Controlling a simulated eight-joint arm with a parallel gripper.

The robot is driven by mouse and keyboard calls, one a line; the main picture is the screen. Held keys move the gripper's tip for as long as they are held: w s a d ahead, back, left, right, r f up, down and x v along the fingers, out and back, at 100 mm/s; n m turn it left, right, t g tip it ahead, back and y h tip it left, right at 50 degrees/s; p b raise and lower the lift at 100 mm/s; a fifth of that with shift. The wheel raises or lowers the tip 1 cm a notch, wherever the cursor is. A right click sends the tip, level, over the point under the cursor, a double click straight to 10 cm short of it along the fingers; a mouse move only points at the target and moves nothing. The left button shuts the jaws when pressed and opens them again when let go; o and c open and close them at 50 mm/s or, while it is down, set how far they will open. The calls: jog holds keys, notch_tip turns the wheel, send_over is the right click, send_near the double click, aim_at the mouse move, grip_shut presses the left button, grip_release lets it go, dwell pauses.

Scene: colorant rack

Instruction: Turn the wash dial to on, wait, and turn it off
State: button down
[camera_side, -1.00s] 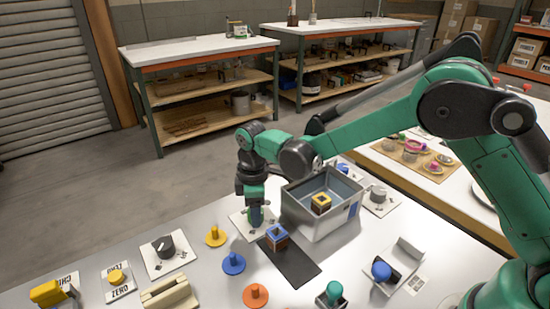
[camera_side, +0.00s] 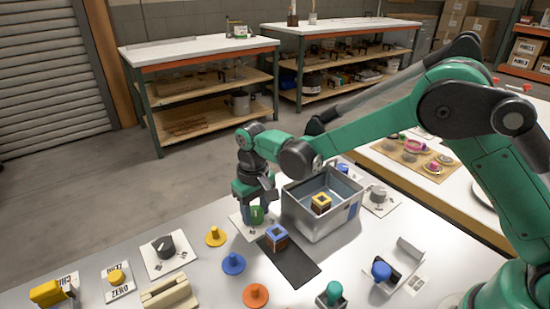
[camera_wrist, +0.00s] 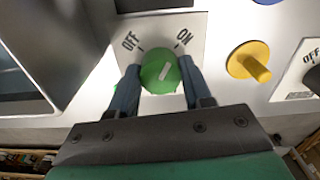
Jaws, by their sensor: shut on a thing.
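A round green dial (camera_wrist: 160,72) sits on a white plate (camera_wrist: 152,33) marked OFF at the left and ON at the right in the wrist view. Its white pointer line leans up and to the right, toward the ON side. My gripper (camera_wrist: 157,88) is shut on the dial, one finger on each side. In the side view, the green dial (camera_side: 257,215) shows between the fingers of my gripper (camera_side: 256,209), left of the grey bin. The word WASH is not readable in either view.
The grey bin (camera_side: 318,226) with a block (camera_side: 321,203) inside stands close at the right. A block (camera_side: 277,237) sits on a dark mat (camera_side: 294,265) in front. Yellow (camera_side: 215,237) and blue (camera_side: 233,263) pegs and a dark dial (camera_side: 165,246) are at the left.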

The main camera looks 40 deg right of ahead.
aim_at(256, 211)
jog(key=shift+m, duration=1.6)
jog(key=shift+c, duration=1.8)
grip_release()
jog(key=shift+r, duration=2.85)
jog(key=shift+r, duration=0.1)
